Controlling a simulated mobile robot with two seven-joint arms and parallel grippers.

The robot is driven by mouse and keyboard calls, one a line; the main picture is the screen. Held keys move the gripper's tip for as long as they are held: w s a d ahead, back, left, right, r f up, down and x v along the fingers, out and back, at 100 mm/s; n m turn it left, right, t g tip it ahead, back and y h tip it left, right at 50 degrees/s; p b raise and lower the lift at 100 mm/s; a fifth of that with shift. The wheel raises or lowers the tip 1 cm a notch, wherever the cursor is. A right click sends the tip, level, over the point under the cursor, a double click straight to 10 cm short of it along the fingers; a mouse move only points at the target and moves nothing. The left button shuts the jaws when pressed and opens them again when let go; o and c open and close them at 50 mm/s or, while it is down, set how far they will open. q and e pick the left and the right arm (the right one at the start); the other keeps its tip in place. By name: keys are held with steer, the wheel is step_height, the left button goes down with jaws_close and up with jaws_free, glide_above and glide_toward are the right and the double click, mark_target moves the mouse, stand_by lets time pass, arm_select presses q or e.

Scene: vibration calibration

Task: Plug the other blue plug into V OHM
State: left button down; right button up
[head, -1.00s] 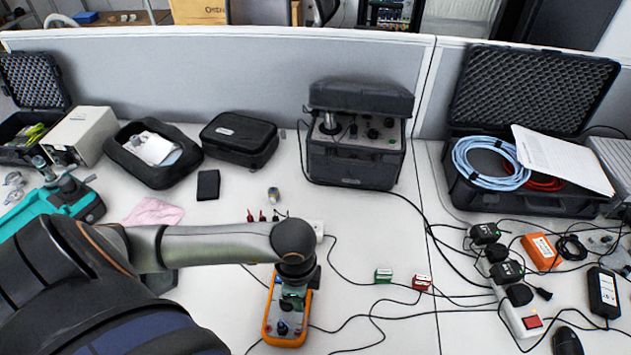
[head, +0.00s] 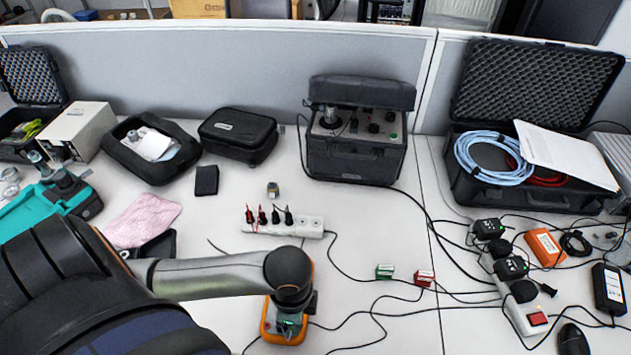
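An orange-edged handheld meter (head: 267,327) lies on the table at the bottom centre of the head view. My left arm comes in from the left, and its wrist covers the upper part of the meter. My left gripper (head: 290,318) points down over the meter, mostly hidden by the wrist. I cannot tell whether its fingers are open or shut, or whether they hold a plug. No blue plug can be made out, and the V OHM socket is hidden or too small to tell. My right gripper is not in view.
A white socket strip (head: 310,227) with red and black plugs stands behind the meter. A green block (head: 384,271) and a red block (head: 424,278) lie to the right among loose black cables. A black case (head: 355,160) stands at the back. A pink cloth (head: 143,219) lies left.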

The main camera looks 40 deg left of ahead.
arm_select(q)
steer(key=shift+f, duration=0.4)
steer(key=shift+f+p, duration=0.3)
steer(key=shift+f, duration=0.4)
stand_by(3.1)
steer(key=c, duration=0.7)
jaws_free()
steer(key=shift+r+p, duration=0.85)
steer(key=shift+r, duration=1.7)
